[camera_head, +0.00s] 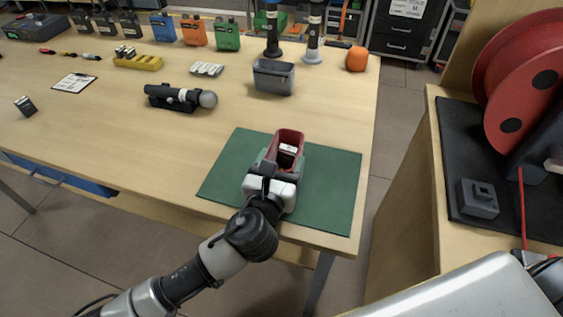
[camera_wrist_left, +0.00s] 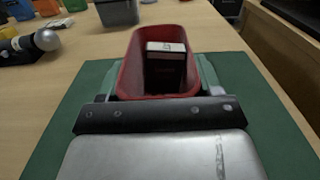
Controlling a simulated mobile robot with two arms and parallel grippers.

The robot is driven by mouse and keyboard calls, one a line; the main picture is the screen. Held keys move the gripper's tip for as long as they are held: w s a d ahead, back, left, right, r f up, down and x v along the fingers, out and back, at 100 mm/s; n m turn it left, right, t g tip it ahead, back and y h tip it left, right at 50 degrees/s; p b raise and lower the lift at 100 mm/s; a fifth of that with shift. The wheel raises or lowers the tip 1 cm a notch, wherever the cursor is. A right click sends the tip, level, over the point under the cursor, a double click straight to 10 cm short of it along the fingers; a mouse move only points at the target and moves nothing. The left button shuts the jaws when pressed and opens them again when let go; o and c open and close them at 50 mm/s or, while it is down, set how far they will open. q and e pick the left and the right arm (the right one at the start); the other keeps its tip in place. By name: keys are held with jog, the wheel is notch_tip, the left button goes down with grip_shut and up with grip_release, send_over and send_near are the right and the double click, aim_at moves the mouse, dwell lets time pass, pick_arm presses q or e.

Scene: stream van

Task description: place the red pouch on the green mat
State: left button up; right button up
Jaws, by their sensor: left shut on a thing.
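The red pouch (camera_head: 290,136) is an open-topped container over the middle of the green mat (camera_head: 333,195). A small dark box with a white top (camera_head: 287,149) stands inside it. My left gripper (camera_head: 280,163) is shut on the pouch, with its greenish fingers on either side. The left wrist view shows the red pouch (camera_wrist_left: 194,62) upright between the fingers, with the green mat (camera_wrist_left: 268,125) around it. The pouch's underside is hidden, so I cannot tell whether it touches the mat. My right gripper is not in view.
A microphone on a black holder (camera_head: 179,96) lies to the left. A red reel (camera_head: 520,75) stands on the right counter.

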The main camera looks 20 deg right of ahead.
pick_arm(q)
jog(key=shift+f, duration=0.15)
jog(key=o, duration=0.9)
jog(key=shift+o, duration=0.2)
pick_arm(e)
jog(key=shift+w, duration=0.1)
pick_arm(q)
jog(key=shift+r, duration=0.2)
jog(key=v, duration=1)
jog(key=shift+s+a+p, duration=0.25)
jog(key=shift+s+p, duration=0.05)
jog(key=shift+s+a, duration=0.35)
jog(key=shift+s, duration=0.2)
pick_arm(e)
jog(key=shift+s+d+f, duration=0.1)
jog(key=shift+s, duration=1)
